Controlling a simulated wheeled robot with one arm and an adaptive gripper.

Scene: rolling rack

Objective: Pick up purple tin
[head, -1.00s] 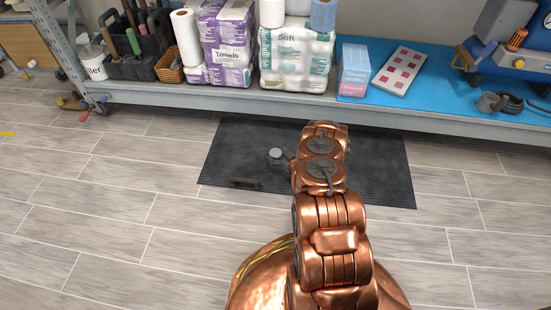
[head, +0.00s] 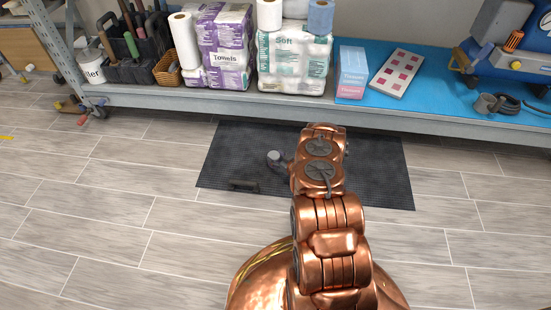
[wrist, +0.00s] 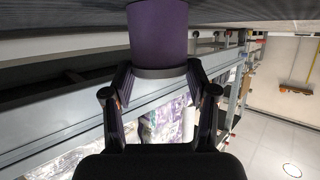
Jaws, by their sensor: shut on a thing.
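The purple tin (wrist: 158,32) is at the top middle of the wrist view, a plain dark purple cylinder with a dark band at its near end. Its far end is cut off by the picture's top edge. My gripper (wrist: 158,72) is shut on the tin, with one finger on each side of that near end.
A dark ribbed mat (head: 375,178) lies on the plank floor under my arm. Behind it runs a rack shelf (head: 200,101) with towel packs (head: 224,50), soft rolls (head: 293,65), tissue boxes (head: 351,72) and a basket (head: 167,69). The floor left of the mat is clear.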

